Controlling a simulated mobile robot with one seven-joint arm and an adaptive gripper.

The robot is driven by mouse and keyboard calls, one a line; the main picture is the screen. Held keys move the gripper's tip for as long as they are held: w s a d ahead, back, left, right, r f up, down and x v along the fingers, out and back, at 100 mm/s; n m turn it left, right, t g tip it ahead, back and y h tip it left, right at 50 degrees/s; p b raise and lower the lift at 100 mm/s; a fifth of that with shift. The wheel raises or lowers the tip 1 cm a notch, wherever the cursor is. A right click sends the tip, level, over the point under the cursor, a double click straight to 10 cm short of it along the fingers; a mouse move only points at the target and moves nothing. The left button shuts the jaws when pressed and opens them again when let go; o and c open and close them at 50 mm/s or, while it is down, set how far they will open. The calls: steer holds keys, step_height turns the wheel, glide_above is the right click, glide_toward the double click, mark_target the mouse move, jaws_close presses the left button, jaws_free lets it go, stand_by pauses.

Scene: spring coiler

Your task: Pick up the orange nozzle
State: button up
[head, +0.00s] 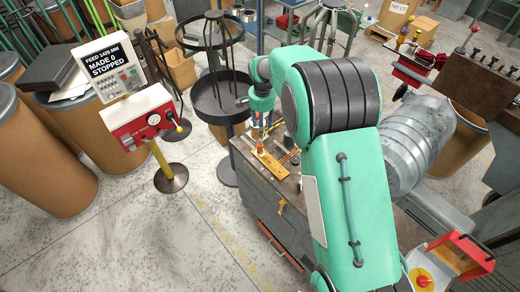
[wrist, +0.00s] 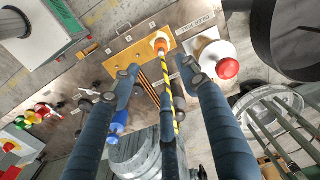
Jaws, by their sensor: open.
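The orange nozzle (wrist: 160,42), with a pale top, stands on a yellow plate with holes (wrist: 128,52) on the workbench. In the head view the nozzle (head: 260,149) shows small, just below my gripper (head: 262,122). In the wrist view my gripper (wrist: 157,74) is open, its dark blue fingers spread wide. Nothing is held between them. The nozzle lies beyond the fingertips, near the middle between them and a little toward the top of the picture. It looks apart from the fingers.
A white cylinder with a red knob (wrist: 227,67) stands right of the nozzle. A striped yellow-black rod (wrist: 176,122) and a blue-handled tool (wrist: 119,122) lie close by. A control panel (head: 138,120) and black ring stand (head: 222,100) stand left of the bench.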

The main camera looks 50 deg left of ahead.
mark_target(260, 144)
steer(key=shift+s+a+f, duration=0.3)
steer(key=shift+f, duration=0.05)
steer(key=shift+f, duration=0.1)
steer(key=shift+f, duration=4.2)
steer(key=shift+f, duration=0.15)
steer(key=shift+f, duration=2.45)
jaws_close()
